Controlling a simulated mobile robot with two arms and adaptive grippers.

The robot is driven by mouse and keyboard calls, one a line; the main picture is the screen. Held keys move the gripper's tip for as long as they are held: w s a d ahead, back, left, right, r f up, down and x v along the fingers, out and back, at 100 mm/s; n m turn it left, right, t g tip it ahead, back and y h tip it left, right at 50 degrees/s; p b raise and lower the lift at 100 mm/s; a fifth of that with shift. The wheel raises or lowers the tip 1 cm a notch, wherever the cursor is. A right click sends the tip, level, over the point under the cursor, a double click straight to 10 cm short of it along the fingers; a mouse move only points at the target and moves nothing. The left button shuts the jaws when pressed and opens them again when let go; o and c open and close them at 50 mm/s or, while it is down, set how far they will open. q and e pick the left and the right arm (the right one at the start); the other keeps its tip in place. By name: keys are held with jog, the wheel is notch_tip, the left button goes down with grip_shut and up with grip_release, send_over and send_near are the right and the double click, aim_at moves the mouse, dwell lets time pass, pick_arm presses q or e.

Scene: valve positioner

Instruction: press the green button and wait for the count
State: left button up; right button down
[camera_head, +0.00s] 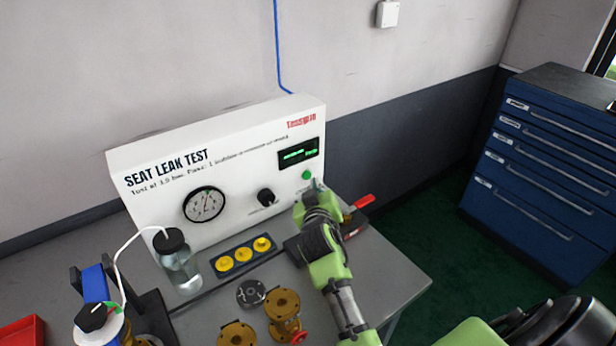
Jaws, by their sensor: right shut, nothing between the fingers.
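The white SEAT LEAK TEST panel (165,205) stands at the back of the grey bench. Its green button (306,175) is on the right, below a small dark display (298,154) with green text too small to read. My right gripper (318,186) is shut and empty, just below and right of the button. I cannot tell whether its fingertips touch the button. My own green arm hides part of the panel's lower right corner. My left gripper is not in view.
A round gauge (204,204) and a black knob (266,197) are on the panel. A bottle with a tube (180,266), yellow caps on a dark plate (241,254) and brass flanged parts (283,304) stand left of my arm. A red-handled item (359,204) lies right.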

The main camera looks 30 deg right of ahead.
jog(key=shift+w, duration=0.1)
jog(key=shift+w, duration=0.35)
jog(key=shift+w, duration=0.4)
dwell(0.8)
jog(key=shift+s, duration=0.85)
jog(key=shift+p, duration=0.3)
jog(key=s+p, duration=0.2)
jog(key=s, duration=0.3)
jog(key=shift+d, duration=0.2)
